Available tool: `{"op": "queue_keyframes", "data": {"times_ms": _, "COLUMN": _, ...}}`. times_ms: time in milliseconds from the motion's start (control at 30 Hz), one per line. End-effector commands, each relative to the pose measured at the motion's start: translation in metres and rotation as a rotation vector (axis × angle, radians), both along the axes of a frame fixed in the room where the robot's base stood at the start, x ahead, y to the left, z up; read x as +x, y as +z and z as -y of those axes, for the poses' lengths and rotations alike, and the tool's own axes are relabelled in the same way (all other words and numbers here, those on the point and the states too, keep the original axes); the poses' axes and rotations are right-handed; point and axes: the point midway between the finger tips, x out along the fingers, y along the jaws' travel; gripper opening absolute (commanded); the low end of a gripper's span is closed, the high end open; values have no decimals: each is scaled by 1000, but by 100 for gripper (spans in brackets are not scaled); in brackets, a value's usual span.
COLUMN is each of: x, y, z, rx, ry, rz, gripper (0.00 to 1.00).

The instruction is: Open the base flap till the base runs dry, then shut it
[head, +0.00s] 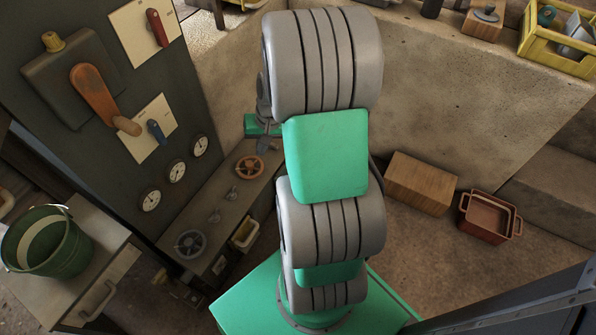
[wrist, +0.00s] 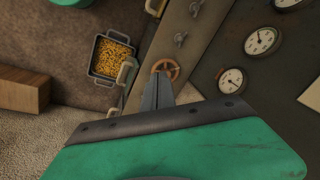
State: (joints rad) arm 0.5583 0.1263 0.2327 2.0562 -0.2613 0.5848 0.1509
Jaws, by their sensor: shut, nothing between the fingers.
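My gripper (wrist: 157,97) is shut and empty, its tips close to an orange handwheel (wrist: 166,69) on the narrow bench; I cannot tell whether they touch it. In the head view the gripper (head: 263,146) is partly hidden by my arm, just above the same wheel (head: 249,167). A pale handle (wrist: 126,73) sits on the bench's front side, possibly that of the base flap. Right beside it a dark two-handled pan (wrist: 95,70) holds yellow grains (wrist: 113,57). I cannot make out whether a flap is open or whether anything is flowing.
A dark panel (head: 190,100) carries an orange lever (head: 95,95), red and blue switches and three gauges. A green bucket (head: 60,250) stands on a cabinet at left. A wooden block (head: 420,183) and a reddish bin (head: 488,218) sit on the floor at right.

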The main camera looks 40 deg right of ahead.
Motion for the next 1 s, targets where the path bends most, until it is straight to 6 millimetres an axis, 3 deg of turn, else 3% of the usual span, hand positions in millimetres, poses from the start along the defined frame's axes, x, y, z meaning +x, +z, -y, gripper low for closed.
{"op": "queue_keyframes", "data": {"times_ms": 33, "x": -1, "y": -29, "z": 36, "rx": 51, "ry": -108, "rz": -2, "gripper": 0}}
{"op": "queue_keyframes", "data": {"times_ms": 133, "x": -8, "y": -86, "z": 98, "rx": 138, "ry": -309, "rz": 39, "gripper": 0}}
{"op": "queue_keyframes", "data": {"times_ms": 200, "x": -20, "y": -122, "z": 131, "rx": 190, "ry": -434, "rz": 72, "gripper": 0}}
{"op": "queue_keyframes", "data": {"times_ms": 333, "x": -41, "y": -168, "z": 166, "rx": 253, "ry": -591, "rz": 121, "gripper": 0}}
{"op": "queue_keyframes", "data": {"times_ms": 567, "x": -44, "y": -198, "z": 174, "rx": 275, "ry": -646, "rz": 142, "gripper": 0}}
{"op": "queue_keyframes", "data": {"times_ms": 1000, "x": -3, "y": -281, "z": 158, "rx": 273, "ry": -642, "rz": 139, "gripper": 0}}
